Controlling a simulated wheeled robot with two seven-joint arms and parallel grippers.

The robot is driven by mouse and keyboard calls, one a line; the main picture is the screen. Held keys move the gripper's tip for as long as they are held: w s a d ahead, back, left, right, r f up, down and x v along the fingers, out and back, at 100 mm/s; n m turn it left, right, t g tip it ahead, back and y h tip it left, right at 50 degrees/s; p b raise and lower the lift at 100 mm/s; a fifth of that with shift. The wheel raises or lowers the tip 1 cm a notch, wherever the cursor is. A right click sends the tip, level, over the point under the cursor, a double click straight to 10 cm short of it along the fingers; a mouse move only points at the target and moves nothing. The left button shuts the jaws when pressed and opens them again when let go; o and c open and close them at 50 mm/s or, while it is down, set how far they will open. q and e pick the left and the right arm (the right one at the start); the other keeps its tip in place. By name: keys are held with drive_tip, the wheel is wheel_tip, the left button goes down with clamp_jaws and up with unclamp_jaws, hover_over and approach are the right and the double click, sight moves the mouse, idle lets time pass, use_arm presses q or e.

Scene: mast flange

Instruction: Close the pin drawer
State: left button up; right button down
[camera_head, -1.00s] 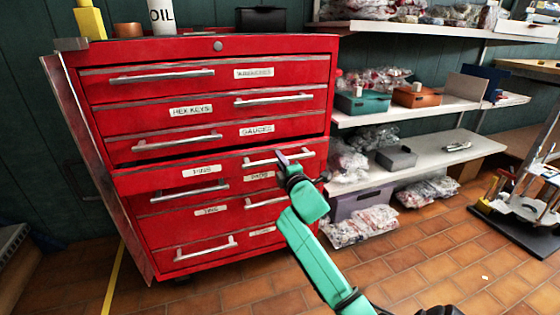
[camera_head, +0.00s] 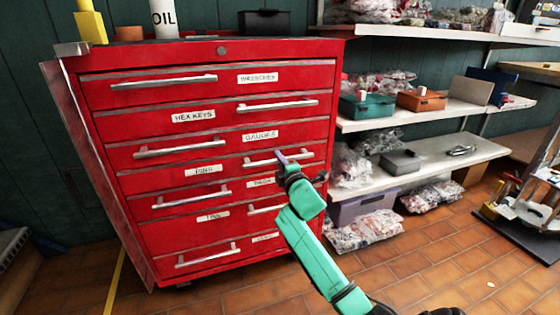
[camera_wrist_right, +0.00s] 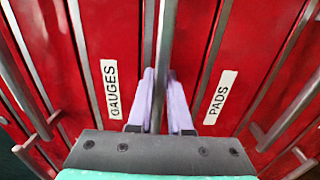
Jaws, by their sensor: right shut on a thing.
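The pin drawer (camera_head: 236,169) is in the red cabinet (camera_head: 222,50), marked by a worn PINS label (camera_head: 202,170) at its left. Its front looks level with the drawers above and below. Its silver bar handle (camera_head: 259,162) is at the right of the front. My right gripper (camera_head: 281,157) is at this handle. In the right wrist view, its two pale purple fingers (camera_wrist_right: 160,97) are shut on the handle bar, between the GAUGES and PADS labels. My left gripper is not in view.
The other drawers look shut, with bar handles such as the wrenches one (camera_head: 163,82). An oil container (camera_head: 164,18) and a black box (camera_head: 264,22) stand on top. Shelves (camera_head: 440,160) with bagged parts and boxes are to the right. Tiled floor (camera_head: 440,270) lies open in front.

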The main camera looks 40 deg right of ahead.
drive_tip(key=c, duration=0.8)
unclamp_jaws()
drive_tip(key=shift+w, duration=0.1)
drive_tip(key=shift+c, duration=0.2)
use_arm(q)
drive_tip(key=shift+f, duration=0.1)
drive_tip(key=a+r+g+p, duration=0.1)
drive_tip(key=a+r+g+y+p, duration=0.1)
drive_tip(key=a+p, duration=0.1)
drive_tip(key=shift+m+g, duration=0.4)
use_arm(e)
drive_tip(key=v, duration=1.4)
drive_tip(key=shift+s, duration=0.3)
drive_tip(key=shift+a, duration=0.2)
